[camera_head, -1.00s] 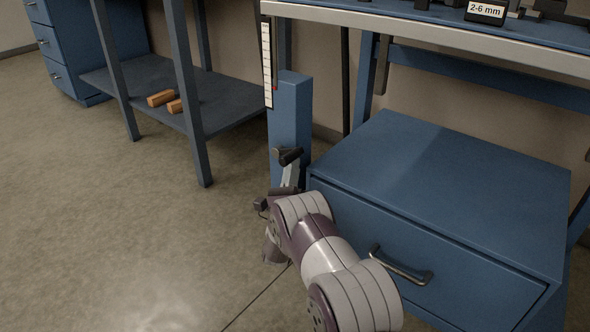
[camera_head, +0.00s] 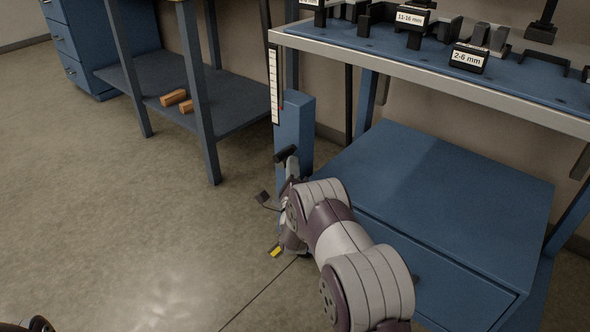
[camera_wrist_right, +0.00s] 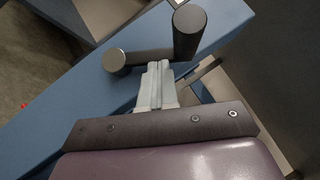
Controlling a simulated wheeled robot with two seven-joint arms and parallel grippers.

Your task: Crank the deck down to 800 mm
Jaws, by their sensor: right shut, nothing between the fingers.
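The deck (camera_head: 430,80) is a blue bench top with a pale front edge, at upper right in the head view. A white scale strip (camera_head: 274,90) hangs at its left end beside the blue leg post (camera_head: 294,125); its figures are too small to read. The crank shows a dark grip (camera_head: 285,153) by that post. In the wrist view its grip (camera_wrist_right: 189,30) and round hub (camera_wrist_right: 115,62) are joined by a dark arm. My right gripper (camera_wrist_right: 156,75) is shut and empty, its fingertips close to the crank arm; contact is unclear. My right arm partly hides the crank in the head view.
A blue drawer cabinet (camera_head: 440,185) stands under the deck, close to my right arm. Labelled black holders (camera_head: 468,58) stand on the deck. A shelf (camera_head: 235,108) with wooden blocks (camera_head: 174,97) is at left. The floor at lower left is mostly clear.

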